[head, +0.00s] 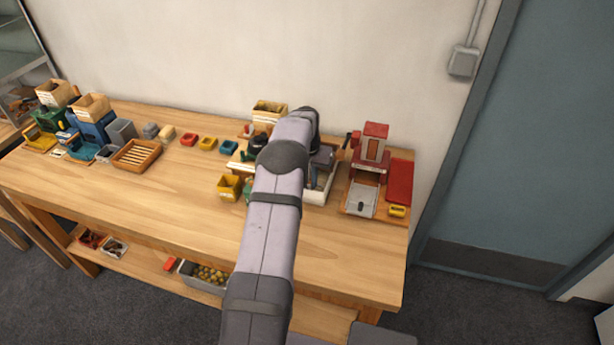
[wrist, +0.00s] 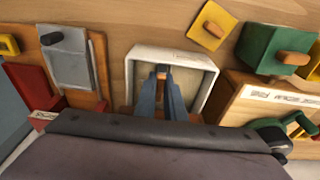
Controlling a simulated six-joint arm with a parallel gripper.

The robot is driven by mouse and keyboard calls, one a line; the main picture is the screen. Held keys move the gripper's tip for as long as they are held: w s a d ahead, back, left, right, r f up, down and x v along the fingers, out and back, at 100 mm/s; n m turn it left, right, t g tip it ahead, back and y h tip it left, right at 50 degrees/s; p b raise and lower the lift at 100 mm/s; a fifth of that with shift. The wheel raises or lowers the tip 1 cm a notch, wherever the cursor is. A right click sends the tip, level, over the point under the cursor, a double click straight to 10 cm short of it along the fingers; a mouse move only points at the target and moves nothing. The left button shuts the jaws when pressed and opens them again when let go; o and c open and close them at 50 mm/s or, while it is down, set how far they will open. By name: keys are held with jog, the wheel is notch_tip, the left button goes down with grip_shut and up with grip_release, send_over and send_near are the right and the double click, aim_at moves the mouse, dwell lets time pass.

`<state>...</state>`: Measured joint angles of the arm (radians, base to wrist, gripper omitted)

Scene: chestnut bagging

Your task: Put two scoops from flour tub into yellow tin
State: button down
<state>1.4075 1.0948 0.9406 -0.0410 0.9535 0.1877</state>
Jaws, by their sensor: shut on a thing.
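A white-rimmed square tub (wrist: 200,62), which may be the flour tub, lies under my gripper (wrist: 166,74) in the wrist view. The narrow blue-grey fingers reach over its inside, close together. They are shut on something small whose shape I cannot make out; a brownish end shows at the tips. The tub's contents are unclear. In the head view the tub (head: 318,196) shows partly beside my arm, which hides my fingertips. An open yellow tin (head: 228,187) stands left of my arm; its contents are not clear.
In the wrist view, a yellow plate with a wooden handle (wrist: 212,25) and a green box (wrist: 272,48) lie near the tub. A labelled wooden box (wrist: 262,100) is at right, a grey metal plate (wrist: 68,62) at left. The front table strip (head: 140,205) is clear.

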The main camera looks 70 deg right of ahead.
jog(key=shift+w+r+g, duration=0.25)
jog(key=shift+r+g, duration=0.15)
notch_tip(320, 180, up, 8)
jog(key=p, duration=0.5)
jog(key=shift+w+f, duration=0.25)
jog(key=shift+w, duration=0.05)
jog(key=w+a+n+t+b, duration=0.25)
jog(key=w+a+n, duration=0.75)
jog(key=w+a, duration=1.75)
jog(key=s+a+f+n+y, duration=0.1)
jog(key=a+n, duration=0.7)
jog(key=a, duration=2.4)
jog(key=shift+a+f+b, duration=0.15)
jog(key=shift+f+b, duration=0.25)
jog(key=shift+f, duration=0.25)
